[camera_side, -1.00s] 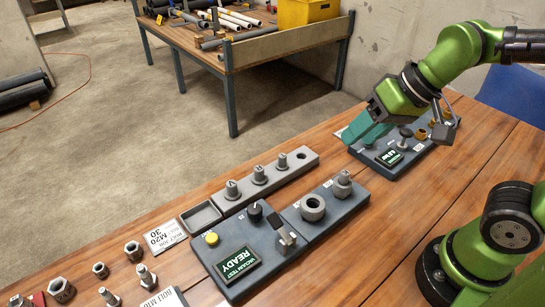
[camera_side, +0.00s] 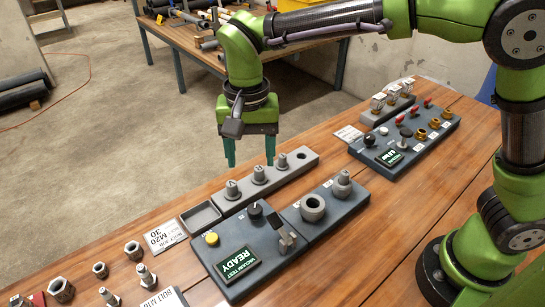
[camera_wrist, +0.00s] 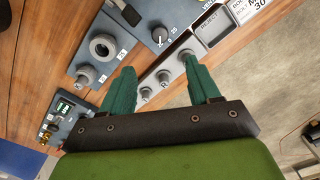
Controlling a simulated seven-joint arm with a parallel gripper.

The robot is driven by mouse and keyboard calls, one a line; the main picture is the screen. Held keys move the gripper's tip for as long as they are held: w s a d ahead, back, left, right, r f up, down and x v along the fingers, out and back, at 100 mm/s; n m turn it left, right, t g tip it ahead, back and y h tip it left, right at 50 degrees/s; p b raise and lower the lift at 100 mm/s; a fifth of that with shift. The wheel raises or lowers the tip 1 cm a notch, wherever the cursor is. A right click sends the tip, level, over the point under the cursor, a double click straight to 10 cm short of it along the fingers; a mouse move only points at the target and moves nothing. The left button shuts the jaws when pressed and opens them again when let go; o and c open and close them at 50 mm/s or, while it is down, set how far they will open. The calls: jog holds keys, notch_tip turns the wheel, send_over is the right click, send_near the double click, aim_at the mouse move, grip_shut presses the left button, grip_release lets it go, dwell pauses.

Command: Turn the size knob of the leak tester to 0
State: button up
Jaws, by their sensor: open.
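The near panel, which I take for the leak tester (camera_side: 278,252), lies on the wooden table with a lit display (camera_side: 237,264) reading VACUUM TEST READY. A black knob (camera_side: 255,211) stands at its back edge; it also shows in the wrist view (camera_wrist: 160,35), with a white pointer line and small markings too small to read. My gripper (camera_side: 250,164) is open and empty, pointing down above and behind the grey plug rack in the side view. In the wrist view my fingers (camera_wrist: 157,65) are spread, with the knob ahead of them.
A grey rack (camera_side: 228,209) with three upright plugs and a grey tray (camera_side: 201,217) line the tester's back side. A yellow button (camera_side: 212,238), a lever (camera_side: 286,240) and a ring socket (camera_side: 313,207) stand near the knob. Another panel (camera_side: 405,143) lies at the right.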

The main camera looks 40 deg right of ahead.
aim_at(255, 208)
notch_tip(255, 208, down, 14)
jog(key=shift+f, duration=0.25)
jog(key=c, duration=1)
jog(key=shift+c, duration=0.2)
jog(key=shift+n, duration=0.3)
jog(key=n, duration=0.3)
jog(key=shift+n, duration=0.3)
jog(key=shift+d+n, duration=0.1)
jog(key=shift+n, duration=2.1)
